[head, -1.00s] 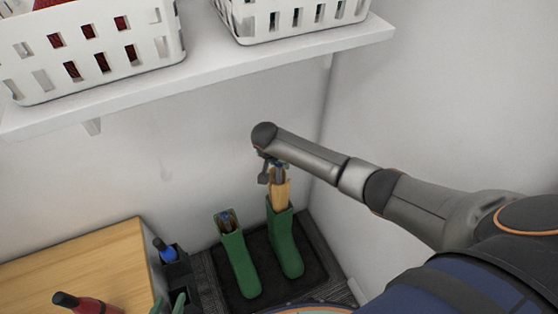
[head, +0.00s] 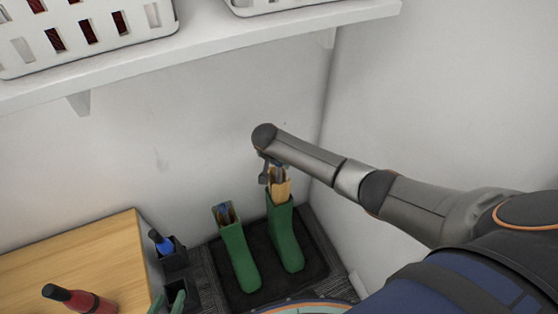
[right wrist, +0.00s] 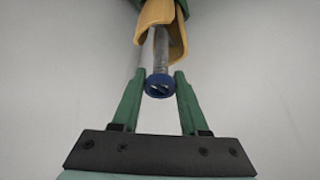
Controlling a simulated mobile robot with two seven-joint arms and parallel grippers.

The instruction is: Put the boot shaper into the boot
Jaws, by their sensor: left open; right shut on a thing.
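Two green boots stand upright side by side on a dark tray (head: 318,262). The left boot (head: 239,260) has a wooden shaper with a blue knob (head: 225,211) in its opening. The right boot (head: 284,238) has another wooden shaper (head: 281,188) standing partly in its opening, its upper part above the rim. My right gripper (head: 272,168) is shut on this shaper's top end; the right wrist view shows the blue knob (right wrist: 159,85) between green fingers, with metal rod and wood beyond.
A wooden surface (head: 80,250) at left holds a red bottle (head: 78,300). A black holder (head: 172,258) with a blue-topped item stands beside it. A white shelf (head: 200,60) with baskets (head: 85,35) is above; walls stand close behind and right.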

